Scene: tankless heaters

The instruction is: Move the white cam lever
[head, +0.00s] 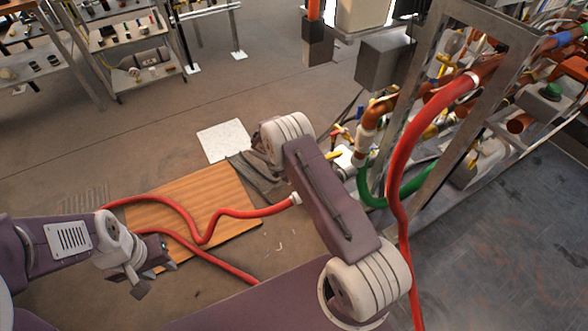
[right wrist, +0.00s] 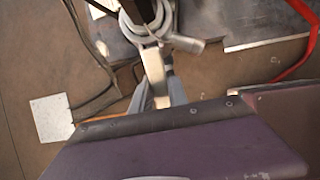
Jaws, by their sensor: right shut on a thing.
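The white cam lever (right wrist: 154,72) shows in the right wrist view as a pale bar running down from a grey ring-shaped fitting (right wrist: 147,20). My right gripper (right wrist: 162,92) is shut on the lever, with its fingers on either side. In the head view my own right arm largely hides this gripper and the lever, beside the pipework. My left gripper (head: 152,277) is at the lower left in the head view, above the floor near the wooden board. Its fingers look apart, with nothing seen between them.
A metal frame with pipes (head: 440,120) stands at the right. A thick red hose (head: 405,140) hangs beside my right arm, and a thinner red hose (head: 205,232) crosses the wooden board (head: 222,190). A white sheet (head: 224,140) lies on open floor.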

